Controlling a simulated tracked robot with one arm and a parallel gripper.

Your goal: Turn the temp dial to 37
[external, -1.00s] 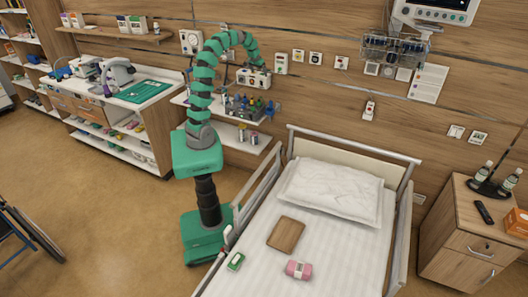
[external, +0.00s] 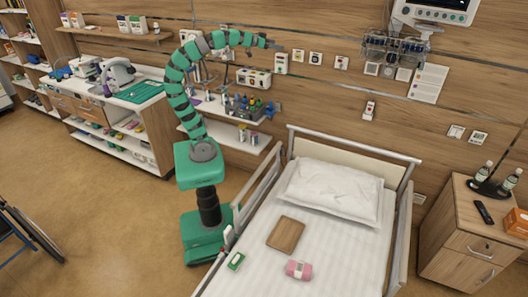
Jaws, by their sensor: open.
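My gripper (external: 276,45) is at the tip of my green segmented arm, in front of the wood wall. It is open and looks empty, though small in this view. A cream box with dark knobs (external: 254,78) is on the wall below and left of it, apart from it. A white wall unit (external: 281,64) is just below my gripper; I cannot tell whether they touch. More small wall units (external: 298,55) (external: 316,58) are to the right. Which of these carries the temp dial, and any dial reading, is too small to tell.
A shelf with bottles and small items (external: 245,106) is below the cream box. The bed (external: 330,240) with rails is in front and right. A wire basket (external: 392,50) hangs on the wall at the upper right.

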